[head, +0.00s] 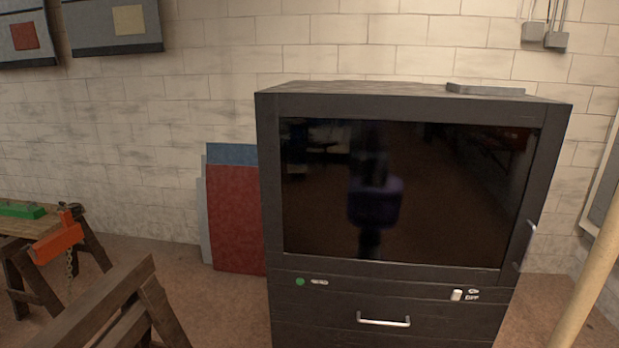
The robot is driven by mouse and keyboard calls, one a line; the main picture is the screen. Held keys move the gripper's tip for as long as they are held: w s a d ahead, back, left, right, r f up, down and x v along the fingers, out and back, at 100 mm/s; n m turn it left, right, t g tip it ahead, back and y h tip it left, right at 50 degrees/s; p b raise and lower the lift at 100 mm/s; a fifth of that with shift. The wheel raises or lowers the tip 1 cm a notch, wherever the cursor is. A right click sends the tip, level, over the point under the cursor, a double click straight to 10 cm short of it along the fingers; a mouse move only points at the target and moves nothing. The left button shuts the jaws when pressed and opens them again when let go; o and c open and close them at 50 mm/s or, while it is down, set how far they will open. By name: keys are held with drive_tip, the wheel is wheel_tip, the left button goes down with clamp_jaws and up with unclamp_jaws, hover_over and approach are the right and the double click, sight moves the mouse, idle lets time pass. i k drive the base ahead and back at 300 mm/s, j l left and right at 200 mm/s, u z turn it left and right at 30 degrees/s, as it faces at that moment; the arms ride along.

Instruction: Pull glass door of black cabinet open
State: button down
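The black cabinet (415,104) stands right of centre against a white brick wall. Its glass door (440,190) fills the upper front and looks closed; the dark glass shows blurred reflections. A light metal handle (529,245) stands upright at the right edge of the door. Below the door is a drawer front (340,321) with a horizontal metal handle (384,321). My gripper is not in view.
A wooden sawhorse (105,305) stands at the lower left, beside a bench with an orange clamp (58,240) and a green block (22,210). Red and blue panels (236,215) lean left of the cabinet. A pale pole (592,285) slants at the right edge.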

sight(454, 200)
drive_tip(key=i+l+z, duration=0.1)
drive_tip(key=i+z, duration=0.2)
drive_tip(key=i, duration=0.15)
drive_tip(key=i+z, duration=0.3)
drive_tip(key=i, duration=0.1)
